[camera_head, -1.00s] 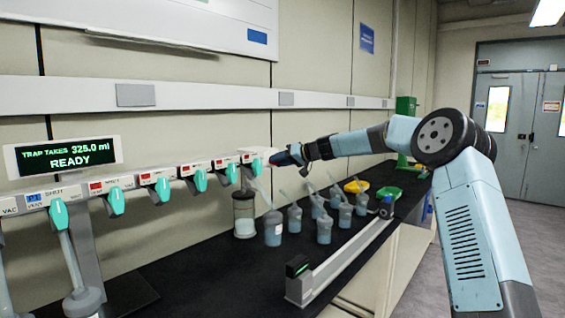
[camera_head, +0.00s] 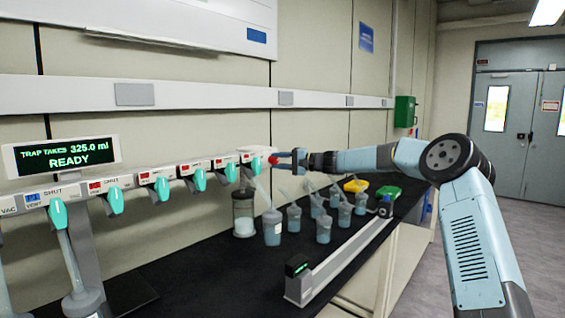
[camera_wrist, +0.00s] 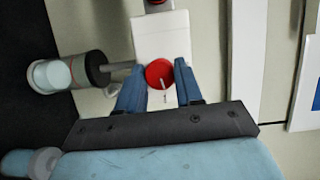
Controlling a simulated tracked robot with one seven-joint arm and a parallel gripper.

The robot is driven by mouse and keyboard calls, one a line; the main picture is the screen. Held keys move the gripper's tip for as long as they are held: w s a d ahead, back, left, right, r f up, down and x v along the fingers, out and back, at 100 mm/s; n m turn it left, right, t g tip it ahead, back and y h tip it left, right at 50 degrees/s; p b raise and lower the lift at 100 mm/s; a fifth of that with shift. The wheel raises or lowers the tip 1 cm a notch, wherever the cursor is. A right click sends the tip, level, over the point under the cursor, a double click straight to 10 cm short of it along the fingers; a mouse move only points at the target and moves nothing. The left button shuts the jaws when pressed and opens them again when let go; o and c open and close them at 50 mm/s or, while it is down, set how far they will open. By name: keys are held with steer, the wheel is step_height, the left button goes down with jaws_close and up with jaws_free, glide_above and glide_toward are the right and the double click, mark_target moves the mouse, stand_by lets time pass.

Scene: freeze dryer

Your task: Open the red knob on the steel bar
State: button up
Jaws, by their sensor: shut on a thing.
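The red knob (camera_head: 273,159) is at the right end of the steel bar, on the end of the white valve block (camera_head: 252,154). In the wrist view the round red knob (camera_wrist: 157,72) shows a thin pale line on its face, pointing toward my gripper. My gripper (camera_head: 285,159) reaches it from the right. In the wrist view my gripper (camera_wrist: 159,80) has one blue finger on each side of the knob, shut on it. The bar carries several teal-handled valves (camera_head: 162,188) to the left.
A display (camera_head: 62,155) reads "TRAP TAKES 325.0 ml READY". Below the bar, a clear cylinder (camera_head: 243,214) and several blue-filled flasks (camera_head: 272,229) stand on the black bench (camera_head: 190,270). The wall is close behind the bar.

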steer(key=shift+f+m+y, duration=0.2)
steer(key=shift+m+y, duration=0.2)
steer(key=shift+m, duration=0.8)
steer(key=o, duration=1)
steer(key=shift+o, duration=0.2)
steer(key=v, duration=1.3)
steer(key=shift+d+f, duration=0.25)
steer(key=shift+d, duration=0.1)
